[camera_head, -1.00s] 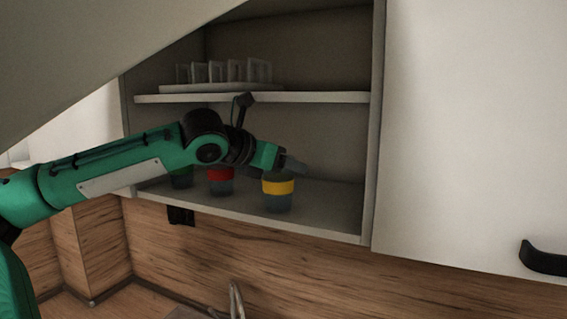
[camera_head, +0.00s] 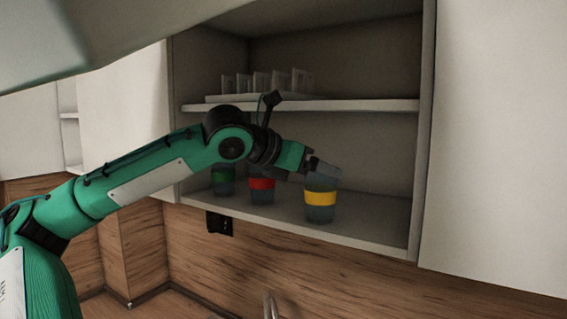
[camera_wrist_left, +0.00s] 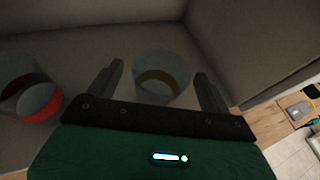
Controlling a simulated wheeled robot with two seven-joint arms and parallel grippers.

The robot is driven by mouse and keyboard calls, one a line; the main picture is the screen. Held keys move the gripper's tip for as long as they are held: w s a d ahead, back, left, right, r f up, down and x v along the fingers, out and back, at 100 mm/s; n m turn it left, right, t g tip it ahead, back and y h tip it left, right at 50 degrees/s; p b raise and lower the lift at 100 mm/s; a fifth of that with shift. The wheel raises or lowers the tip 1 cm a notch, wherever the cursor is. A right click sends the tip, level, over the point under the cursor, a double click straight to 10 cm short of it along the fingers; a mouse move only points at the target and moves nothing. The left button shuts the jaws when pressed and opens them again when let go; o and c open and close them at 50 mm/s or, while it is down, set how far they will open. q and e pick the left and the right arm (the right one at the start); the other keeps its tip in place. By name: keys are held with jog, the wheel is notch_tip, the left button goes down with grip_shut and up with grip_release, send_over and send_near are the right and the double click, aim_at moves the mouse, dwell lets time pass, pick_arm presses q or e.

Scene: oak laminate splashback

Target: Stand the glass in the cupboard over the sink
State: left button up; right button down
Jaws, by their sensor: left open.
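The open cupboard's lower shelf (camera_head: 368,228) holds a row of glasses. A glass with a yellow band (camera_head: 320,199) stands upright near the shelf's front. A glass with a red band (camera_head: 262,185) and one with a green band (camera_head: 223,181) stand to its left. My left gripper (camera_head: 322,168) is at the yellow-banded glass's upper part. In the left wrist view its open fingers (camera_wrist_left: 160,85) lie on either side of the yellow-banded glass (camera_wrist_left: 162,72), with gaps visible. The red-banded glass (camera_wrist_left: 38,98) is at the left there. My right gripper is not in view.
The upper shelf (camera_head: 350,104) carries a rack (camera_head: 268,84) of upright pieces. A closed white door (camera_head: 490,150) stands at the right. Bare shelf lies right of the yellow-banded glass. A tap (camera_head: 270,304) shows below.

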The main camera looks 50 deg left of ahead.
pick_arm(q)
jog(key=b+v, duration=0.3)
jog(key=v, duration=0.5)
dwell(0.5)
